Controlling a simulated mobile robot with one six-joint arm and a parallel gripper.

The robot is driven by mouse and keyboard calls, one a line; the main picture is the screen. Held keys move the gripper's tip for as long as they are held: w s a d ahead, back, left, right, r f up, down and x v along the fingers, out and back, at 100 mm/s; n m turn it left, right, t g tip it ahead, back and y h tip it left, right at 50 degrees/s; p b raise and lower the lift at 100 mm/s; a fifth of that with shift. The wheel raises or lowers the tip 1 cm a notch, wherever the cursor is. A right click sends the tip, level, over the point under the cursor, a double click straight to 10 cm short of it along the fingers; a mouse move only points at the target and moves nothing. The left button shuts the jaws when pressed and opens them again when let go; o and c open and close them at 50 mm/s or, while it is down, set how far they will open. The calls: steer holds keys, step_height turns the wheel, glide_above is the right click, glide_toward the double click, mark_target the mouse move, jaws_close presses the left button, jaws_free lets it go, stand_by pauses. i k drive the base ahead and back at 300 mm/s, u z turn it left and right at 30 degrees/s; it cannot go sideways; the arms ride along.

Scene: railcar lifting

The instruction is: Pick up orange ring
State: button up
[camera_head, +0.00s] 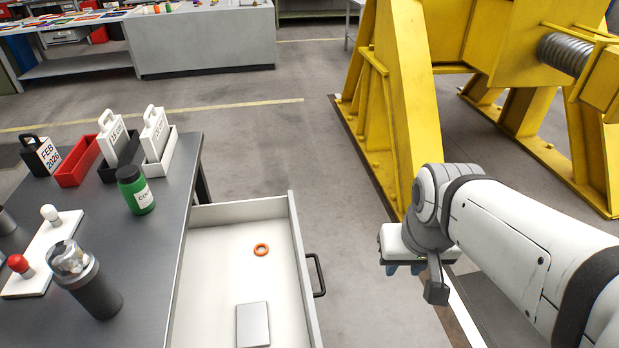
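A small orange ring (261,250) lies flat on the white bottom of an open drawer (232,212), in its upper right part. The drawer is pulled out at the right side of a dark table and has a dark handle (316,275) on its right face. My gripper (405,268) is to the right of the drawer, apart from the ring, with bluish fingertips partly showing under its white body. I cannot see whether the fingers are apart or closed.
A flat grey box (252,324) lies in the drawer below the ring. The dark table (150,225) holds a green bottle (135,189), a dark lamp-like cylinder (87,280) and several bins with tags. A yellow steel frame (390,90) stands behind my arm. Open floor lies beyond the drawer.

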mark_target(260, 254)
steer(key=u, duration=2.55)
steer(key=k, duration=1.25)
steer(key=z, duration=1.1)
steer(key=i, duration=1.05)
steer(key=z, duration=0.1)
